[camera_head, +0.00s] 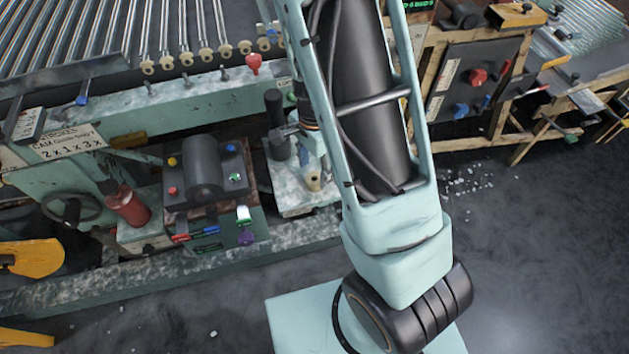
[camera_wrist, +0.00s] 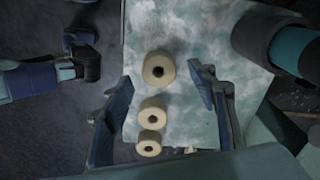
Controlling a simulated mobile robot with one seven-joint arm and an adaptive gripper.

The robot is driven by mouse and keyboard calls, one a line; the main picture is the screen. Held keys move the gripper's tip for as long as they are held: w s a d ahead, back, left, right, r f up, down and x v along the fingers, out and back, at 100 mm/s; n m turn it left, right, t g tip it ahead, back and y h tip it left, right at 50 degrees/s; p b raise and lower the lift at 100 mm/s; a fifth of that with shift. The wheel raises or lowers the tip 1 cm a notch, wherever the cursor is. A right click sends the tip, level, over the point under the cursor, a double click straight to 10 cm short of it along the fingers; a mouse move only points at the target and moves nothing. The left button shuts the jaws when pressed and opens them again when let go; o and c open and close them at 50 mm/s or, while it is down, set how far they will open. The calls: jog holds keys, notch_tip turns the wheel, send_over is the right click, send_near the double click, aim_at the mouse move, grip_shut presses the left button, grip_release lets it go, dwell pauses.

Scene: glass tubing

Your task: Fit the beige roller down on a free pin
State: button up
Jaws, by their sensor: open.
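Several beige rollers show in the wrist view, each with a dark centre. The largest-looking roller (camera_wrist: 158,69) lies between the fingertips of my open gripper (camera_wrist: 160,73), with a gap on both sides. A second roller (camera_wrist: 152,111) and a third roller (camera_wrist: 149,143) line up below it, nearer the palm. They are on a mottled pale plate (camera_wrist: 205,30). I cannot tell whether the dark centres are empty holes or pins. In the head view, one beige roller (camera_head: 314,181) shows on the plate (camera_head: 291,201); my arm hides the rest. No clearly bare pin shows on the plate.
A ledge with short dark studs (camera_head: 186,80) and a rack of tubes lie behind.

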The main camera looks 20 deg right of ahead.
aim_at(314, 177)
notch_tip(314, 177, down, 4)
jog(key=shift+r+b, duration=0.1)
jog(key=shift+b, duration=0.25)
jog(key=c, duration=1.2)
